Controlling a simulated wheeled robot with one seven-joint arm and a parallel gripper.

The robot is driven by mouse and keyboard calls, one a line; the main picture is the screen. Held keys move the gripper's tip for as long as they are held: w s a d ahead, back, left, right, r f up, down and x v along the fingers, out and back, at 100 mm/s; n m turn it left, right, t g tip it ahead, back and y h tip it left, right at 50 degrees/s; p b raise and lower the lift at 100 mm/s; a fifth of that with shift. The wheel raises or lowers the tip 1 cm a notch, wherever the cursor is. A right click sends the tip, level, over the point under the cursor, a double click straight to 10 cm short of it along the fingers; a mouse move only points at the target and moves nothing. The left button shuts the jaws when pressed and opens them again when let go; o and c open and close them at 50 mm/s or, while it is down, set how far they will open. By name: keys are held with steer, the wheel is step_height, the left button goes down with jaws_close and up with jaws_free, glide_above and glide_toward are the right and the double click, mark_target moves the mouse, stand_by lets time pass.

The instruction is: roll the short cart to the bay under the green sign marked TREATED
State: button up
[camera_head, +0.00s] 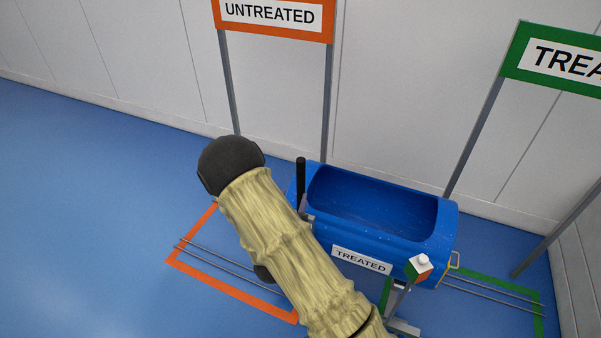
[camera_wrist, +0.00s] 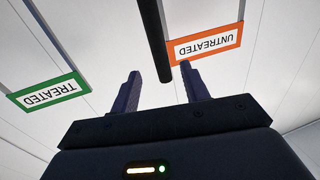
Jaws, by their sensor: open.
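A blue tub cart (camera_head: 440,235) with a TREATED label on its side is the only cart in view. It stands between the orange and green floor outlines, its right end over the green bay (camera_head: 541,308). How its wheels sit is mostly hidden. A black upright handle (camera_head: 301,172) rises at its left end. The green TREATED sign (camera_head: 514,58) stands behind to the right; it also shows in the wrist view (camera_wrist: 47,93). In the wrist view my gripper (camera_wrist: 162,75) is open, with a dark bar (camera_wrist: 155,40) appearing between its fingers; contact is unclear. My arm hides the gripper in the head view.
The orange UNTREATED sign (camera_head: 272,15) stands behind the orange bay (camera_head: 190,235) on the left. Sign posts and white walls (camera_head: 130,60) bound the back and right. Thin rails cross both bays. Blue floor (camera_head: 80,220) is clear on the left.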

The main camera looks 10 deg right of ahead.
mark_target(300, 179)
steer(key=p+x, duration=0.2)
steer(key=x, duration=0.8)
steer(key=shift+w+d, duration=0.1)
